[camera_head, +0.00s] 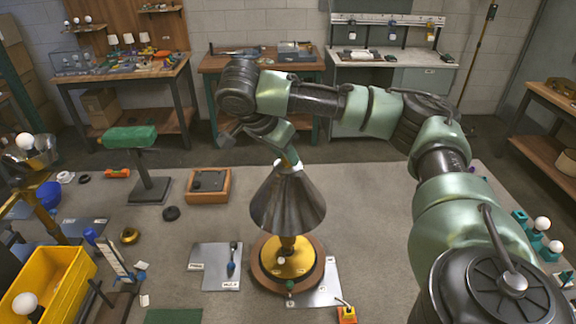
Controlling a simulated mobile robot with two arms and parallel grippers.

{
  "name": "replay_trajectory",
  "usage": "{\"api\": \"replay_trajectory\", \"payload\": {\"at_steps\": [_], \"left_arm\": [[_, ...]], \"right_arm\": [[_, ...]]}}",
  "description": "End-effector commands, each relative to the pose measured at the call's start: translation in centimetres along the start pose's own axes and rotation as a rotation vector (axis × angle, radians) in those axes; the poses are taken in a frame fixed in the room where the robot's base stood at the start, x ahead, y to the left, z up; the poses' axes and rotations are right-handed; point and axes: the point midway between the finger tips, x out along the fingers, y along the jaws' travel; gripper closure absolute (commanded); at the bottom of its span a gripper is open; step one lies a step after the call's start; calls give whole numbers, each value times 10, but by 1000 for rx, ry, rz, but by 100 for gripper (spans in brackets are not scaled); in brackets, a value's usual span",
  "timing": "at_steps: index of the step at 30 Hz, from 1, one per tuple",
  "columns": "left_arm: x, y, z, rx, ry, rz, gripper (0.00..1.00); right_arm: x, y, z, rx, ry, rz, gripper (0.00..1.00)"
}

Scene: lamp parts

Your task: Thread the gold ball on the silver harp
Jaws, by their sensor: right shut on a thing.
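The lamp stands at the middle of the table, its dark grey cone shade (287,200) over a gold stem and a round gold-and-wood base (286,262). The silver harp is mostly hidden by the shade; a small pale fitting shows at the shade's top. My right gripper (290,158) points down right at that top, shut on a small gold thing, apparently the gold ball, largely covered by the fingers. Whether the ball touches the harp's tip I cannot tell. My left gripper is not in view.
Flat plates with tools lie left of the lamp (213,265). A green cylinder on a stand (150,190), a wooden tray (209,185) and a yellow bin (60,285) are further left. Bulbs in teal holders (540,235) stand at right. The table right of the lamp is fairly clear.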

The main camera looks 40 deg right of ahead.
Motion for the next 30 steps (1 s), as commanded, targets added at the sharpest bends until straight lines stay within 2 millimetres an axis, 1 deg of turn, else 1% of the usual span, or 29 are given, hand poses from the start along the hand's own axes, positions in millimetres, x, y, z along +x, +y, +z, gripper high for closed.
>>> {"api": "replay_trajectory", "payload": {"at_steps": [6,9,20,23,27,30], "left_arm": [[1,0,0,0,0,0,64],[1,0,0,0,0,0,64],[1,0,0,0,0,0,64],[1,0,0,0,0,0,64],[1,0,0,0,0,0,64],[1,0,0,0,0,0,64]], "right_arm": [[1,-4,1,276,2,165,100],[2,-4,1,367,1,218,100],[4,-3,2,411,-1,246,100],[4,-5,1,525,1,311,100],[5,-7,-1,754,4,440,100],[6,-7,-1,866,4,505,100]]}}
